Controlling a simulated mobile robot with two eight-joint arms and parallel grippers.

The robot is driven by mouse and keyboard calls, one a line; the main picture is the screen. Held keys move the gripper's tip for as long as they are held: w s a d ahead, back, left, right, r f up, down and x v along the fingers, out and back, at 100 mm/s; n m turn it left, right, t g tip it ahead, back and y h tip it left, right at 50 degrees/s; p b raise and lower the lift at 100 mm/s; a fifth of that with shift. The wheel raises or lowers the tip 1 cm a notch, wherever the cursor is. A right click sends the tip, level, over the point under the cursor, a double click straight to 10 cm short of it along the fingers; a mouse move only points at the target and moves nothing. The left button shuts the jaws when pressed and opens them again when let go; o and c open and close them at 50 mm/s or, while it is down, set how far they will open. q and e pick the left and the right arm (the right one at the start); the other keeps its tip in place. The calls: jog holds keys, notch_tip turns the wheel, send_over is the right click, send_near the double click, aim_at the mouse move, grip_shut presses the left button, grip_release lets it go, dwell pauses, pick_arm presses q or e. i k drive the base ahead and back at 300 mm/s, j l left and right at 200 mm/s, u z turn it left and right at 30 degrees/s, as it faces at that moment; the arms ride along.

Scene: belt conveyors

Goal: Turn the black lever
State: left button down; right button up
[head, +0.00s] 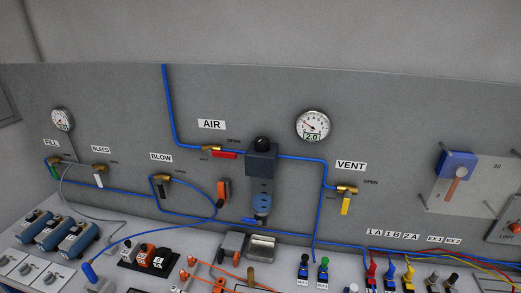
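The black lever (161,190) hangs down from a brass valve (161,178) under the BLOW label (161,157), on the left half of the grey panel. Blue tubing runs to this valve, and one tube loops off to its right. The lever is small in the head view, and nothing covers it. Neither of my grippers shows in the head view.
Other valves carry a green lever (54,170), a white lever (98,181), a red lever (225,155) and a yellow lever (345,206). An orange-and-grey device (223,191) is right of the black lever. The bench below is crowded with switches and fittings.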

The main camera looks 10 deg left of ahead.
aim_at(158, 181)
jog(key=j+z, duration=0.25)
jog(key=j, duration=0.5)
jog(key=j+z, duration=0.25)
jog(key=j, duration=0.5)
